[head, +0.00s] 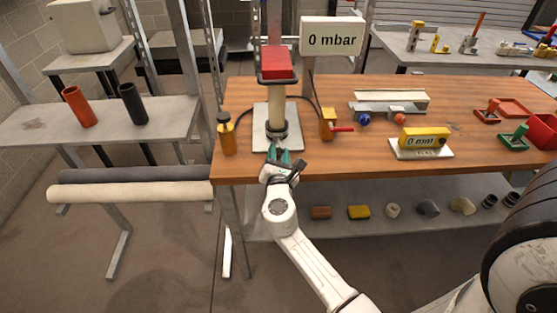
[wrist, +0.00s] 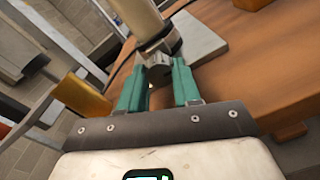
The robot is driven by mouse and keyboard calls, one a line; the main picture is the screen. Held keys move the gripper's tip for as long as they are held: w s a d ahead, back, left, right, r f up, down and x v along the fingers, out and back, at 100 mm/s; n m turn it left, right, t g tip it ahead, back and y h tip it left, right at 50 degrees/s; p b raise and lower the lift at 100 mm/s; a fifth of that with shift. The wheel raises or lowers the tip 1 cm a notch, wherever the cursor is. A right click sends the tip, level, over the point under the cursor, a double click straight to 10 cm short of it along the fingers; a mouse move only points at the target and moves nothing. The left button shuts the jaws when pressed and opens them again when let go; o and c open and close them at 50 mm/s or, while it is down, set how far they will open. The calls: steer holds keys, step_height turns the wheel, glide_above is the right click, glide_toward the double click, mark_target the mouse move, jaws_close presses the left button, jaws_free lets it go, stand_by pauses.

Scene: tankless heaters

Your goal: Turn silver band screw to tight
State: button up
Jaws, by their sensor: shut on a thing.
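A cream vertical pipe (head: 278,105) stands on a pale base plate (head: 260,138) on the wooden bench, with a dark and silver band (head: 279,129) around its lower part. In the wrist view the band (wrist: 172,45) circles the pipe (wrist: 138,16). A small grey screw head (wrist: 159,70) sticks out from the band toward me. My gripper (head: 280,158) is at the bench's front edge, in front of the band. In the wrist view the green fingers of my gripper (wrist: 160,86) stand on both sides of the screw head, shut on it. The far side of the screw is hidden.
A yellow bottle (head: 227,136) stands left of the plate, and a yellow valve with a red handle (head: 330,126) stands right of it. A sign (head: 331,37) reads 0 mbar. A yellow gauge (head: 424,138) sits further right. The lower shelf holds several fittings.

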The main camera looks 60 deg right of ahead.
steer(key=shift+m+b, duration=0.8)
steer(key=shift+m, duration=0.4)
steer(key=o, duration=1.1)
steer(key=shift+c, duration=0.2)
steer(key=shift+s, duration=0.1)
